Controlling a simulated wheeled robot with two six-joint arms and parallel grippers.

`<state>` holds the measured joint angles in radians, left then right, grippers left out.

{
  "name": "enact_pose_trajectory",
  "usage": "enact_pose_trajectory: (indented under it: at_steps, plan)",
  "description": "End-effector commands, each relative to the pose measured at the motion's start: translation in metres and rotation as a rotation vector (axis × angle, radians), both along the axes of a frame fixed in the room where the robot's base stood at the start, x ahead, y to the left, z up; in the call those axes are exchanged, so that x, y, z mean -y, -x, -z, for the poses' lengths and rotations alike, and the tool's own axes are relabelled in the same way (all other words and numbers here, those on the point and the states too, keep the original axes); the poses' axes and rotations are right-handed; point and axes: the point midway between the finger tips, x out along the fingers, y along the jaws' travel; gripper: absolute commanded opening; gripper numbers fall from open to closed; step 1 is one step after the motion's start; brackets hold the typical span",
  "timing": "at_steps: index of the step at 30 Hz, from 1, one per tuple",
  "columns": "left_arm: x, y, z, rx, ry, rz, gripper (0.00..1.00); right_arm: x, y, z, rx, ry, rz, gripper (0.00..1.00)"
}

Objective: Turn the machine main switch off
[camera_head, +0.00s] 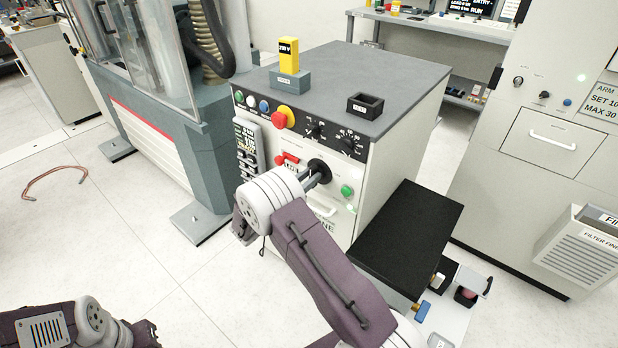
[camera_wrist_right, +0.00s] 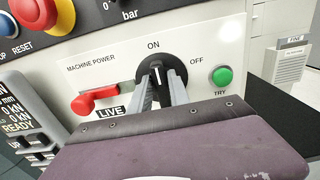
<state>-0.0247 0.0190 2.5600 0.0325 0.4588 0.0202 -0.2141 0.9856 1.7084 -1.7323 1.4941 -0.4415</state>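The main switch is a black rotary knob on the machine's front panel, seen in the right wrist view (camera_wrist_right: 157,72) and the head view (camera_head: 319,169). Its white mark points up at ON; OFF is printed to its right, MACHINE POWER to its left. My right gripper (camera_wrist_right: 160,88) is at the knob, one finger on each side of its grip. The fingers are apart; whether they press on the grip is unclear. My left gripper (camera_head: 145,335) is low at the left of the head view, away from the panel, its fingers unclear.
Left of the knob is a red lever (camera_wrist_right: 95,99) above a LIVE label. Right of it is a green TRY button (camera_wrist_right: 222,75). A red emergency button (camera_head: 283,117) and black dials (camera_head: 348,143) sit above. A black-topped stand (camera_head: 410,235) is at the machine's right.

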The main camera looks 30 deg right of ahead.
Motion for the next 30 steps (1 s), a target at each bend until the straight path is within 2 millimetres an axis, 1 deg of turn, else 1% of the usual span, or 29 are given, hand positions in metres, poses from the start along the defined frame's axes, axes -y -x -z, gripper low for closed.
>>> enact_pose_trajectory:
  at_steps: [1, 2, 9, 14, 17, 23, 30]
  plan:
    - [0.000, 0.000, 0.000, 0.000, 0.000, 0.000, 0.36, 0.000, 0.000, 0.000, 0.000, 0.000, 0.000, 0.05]
    - [0.000, 0.000, 0.000, 0.000, 0.000, 0.000, 0.36, 0.000, 0.000, 0.000, 0.000, 0.000, 0.000, 0.00]
    - [0.000, 0.000, 0.001, 0.000, 0.000, 0.000, 0.36, 0.000, 0.000, 0.001, 0.006, -0.003, 0.000, 0.00]
    - [0.000, 0.000, 0.005, 0.000, 0.000, 0.000, 0.36, 0.000, 0.001, 0.002, 0.046, -0.020, 0.000, 0.00]
    - [0.000, 0.000, 0.010, 0.000, 0.000, 0.000, 0.36, 0.000, 0.001, 0.002, 0.095, -0.040, 0.000, 0.00]
    - [0.000, 0.000, 0.023, 0.000, 0.000, 0.000, 0.36, 0.001, 0.003, 0.004, 0.247, -0.102, 0.000, 0.00]
    - [0.000, 0.000, 0.045, 0.000, 0.000, 0.000, 0.36, 0.002, 0.006, 0.007, 0.458, -0.190, 0.000, 0.00]
